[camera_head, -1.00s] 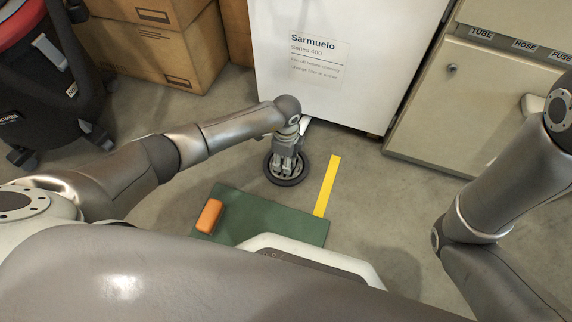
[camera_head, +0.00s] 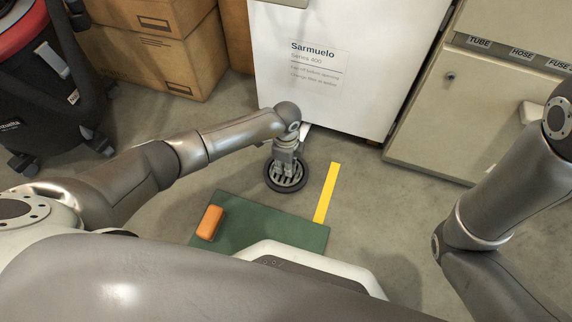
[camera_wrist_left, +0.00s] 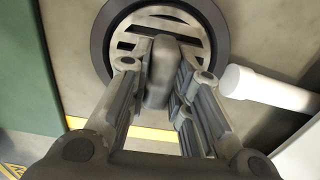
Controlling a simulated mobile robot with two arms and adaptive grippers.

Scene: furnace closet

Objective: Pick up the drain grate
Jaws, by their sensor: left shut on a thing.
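The drain grate (camera_head: 285,183) is a round dark ring with slotted bars on the concrete floor, just past the green mat. My left gripper (camera_head: 287,163) points down over it. In the left wrist view the ring of the grate (camera_wrist_left: 97,42) surrounds a grey upright knob (camera_wrist_left: 160,70). My left gripper (camera_wrist_left: 158,88) is shut on this knob, with a finger on each side. The fingers and knob hide part of the bars. I cannot tell any gap between grate and floor. On the right only my right arm's links show; its gripper is out of view.
The green mat (camera_head: 265,232) bears an orange block (camera_head: 209,222). A yellow strip (camera_head: 327,192) lies right of the grate. A white appliance (camera_head: 345,75) stands behind, with a white pipe (camera_wrist_left: 268,89) close to the gripper. A beige cabinet (camera_head: 455,110) stands at right, boxes (camera_head: 150,60) at back left.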

